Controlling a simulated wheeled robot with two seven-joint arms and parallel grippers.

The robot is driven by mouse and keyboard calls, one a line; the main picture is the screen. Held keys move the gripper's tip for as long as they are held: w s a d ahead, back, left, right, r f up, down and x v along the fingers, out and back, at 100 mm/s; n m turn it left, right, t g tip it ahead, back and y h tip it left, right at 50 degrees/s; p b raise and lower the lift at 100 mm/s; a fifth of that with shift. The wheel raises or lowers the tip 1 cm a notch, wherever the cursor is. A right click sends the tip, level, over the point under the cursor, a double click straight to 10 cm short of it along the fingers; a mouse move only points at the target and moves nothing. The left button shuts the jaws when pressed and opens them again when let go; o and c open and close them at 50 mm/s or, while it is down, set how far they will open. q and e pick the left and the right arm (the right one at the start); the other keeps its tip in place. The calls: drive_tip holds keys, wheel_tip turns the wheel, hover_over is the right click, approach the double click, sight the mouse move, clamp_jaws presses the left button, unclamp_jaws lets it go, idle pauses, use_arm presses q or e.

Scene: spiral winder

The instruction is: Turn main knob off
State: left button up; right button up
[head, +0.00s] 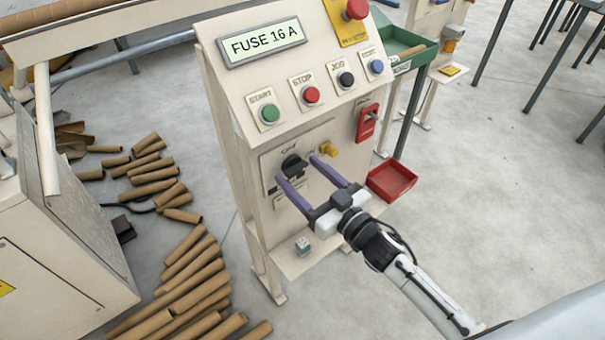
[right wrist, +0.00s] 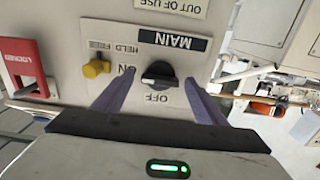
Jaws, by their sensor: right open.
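The main knob (head: 292,164) is a black rotary handle on a pale plate on the front of the control cabinet. In the right wrist view, upside down, the knob (right wrist: 160,75) sits under the label MAIN, with ON and OFF printed beside it. Its bar lies roughly level there, with a light mark at the end on the ON side. My right gripper (head: 295,169) is open, its two purple fingers on either side of the knob. In the right wrist view the fingers (right wrist: 157,80) show gaps to the knob. My left gripper is out of view.
A yellow knob (head: 329,149) is close beside the right finger. A red lockout tag (head: 368,122) hangs further right. A red tray (head: 391,181) is at the right. Cardboard tubes lie on the floor.

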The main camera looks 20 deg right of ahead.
drive_tip(key=shift+w, duration=0.15)
drive_tip(key=c, duration=1.1)
drive_tip(key=shift+o, duration=0.2)
